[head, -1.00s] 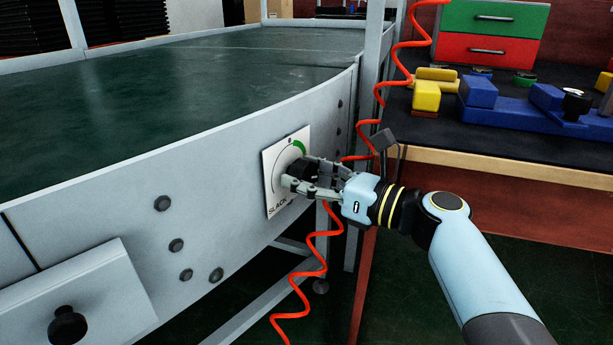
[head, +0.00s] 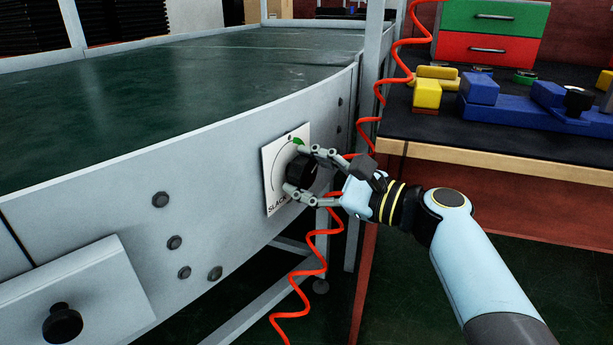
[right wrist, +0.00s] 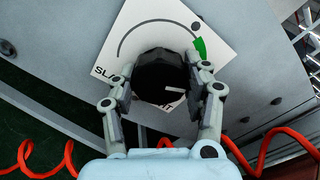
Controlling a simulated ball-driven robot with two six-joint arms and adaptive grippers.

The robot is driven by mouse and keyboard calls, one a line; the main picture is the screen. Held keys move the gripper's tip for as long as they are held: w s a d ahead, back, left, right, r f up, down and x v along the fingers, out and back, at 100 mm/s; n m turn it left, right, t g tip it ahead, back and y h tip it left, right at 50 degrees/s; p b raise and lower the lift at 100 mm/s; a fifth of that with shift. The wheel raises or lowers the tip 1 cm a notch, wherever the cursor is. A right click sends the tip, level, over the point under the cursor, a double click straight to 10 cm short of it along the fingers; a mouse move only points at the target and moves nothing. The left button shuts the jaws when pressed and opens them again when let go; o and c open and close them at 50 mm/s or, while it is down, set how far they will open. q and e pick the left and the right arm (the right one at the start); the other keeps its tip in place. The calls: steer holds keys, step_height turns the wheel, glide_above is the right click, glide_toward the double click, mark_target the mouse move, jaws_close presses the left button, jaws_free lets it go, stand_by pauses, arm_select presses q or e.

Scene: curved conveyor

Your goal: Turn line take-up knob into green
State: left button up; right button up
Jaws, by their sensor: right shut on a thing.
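The take-up knob (head: 301,169) is black and faceted, on a white plate (head: 270,175) marked SLACK on the conveyor's side. A thin dark arc and a green band (head: 298,140) are printed on the plate; the band also shows in the right wrist view (right wrist: 200,47). My right gripper (head: 299,171) is shut on the knob, one finger above and one below in the head view. In the right wrist view the knob (right wrist: 158,70) sits between the fingers. Its white pointer line (right wrist: 175,89) points right, below the green band. My left gripper is out of view.
A red coiled hose (head: 312,265) hangs close behind my right gripper. A workbench (head: 480,160) with blue and yellow blocks stands to the right. Another black knob (head: 62,324) is on a panel at lower left. The conveyor belt (head: 180,95) is bare.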

steer(key=n, duration=0.3)
steer(key=shift+f+b, duration=0.1)
steer(key=shift+b, duration=0.25)
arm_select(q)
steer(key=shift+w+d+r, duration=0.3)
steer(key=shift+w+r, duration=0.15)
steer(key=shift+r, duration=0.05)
arm_select(e)
steer(key=shift+n, duration=0.5)
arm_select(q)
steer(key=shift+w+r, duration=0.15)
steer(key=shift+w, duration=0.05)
arm_select(e)
steer(key=o, duration=1.2)
steer(key=shift+c, duration=0.2)
steer(key=shift+d, duration=0.15)
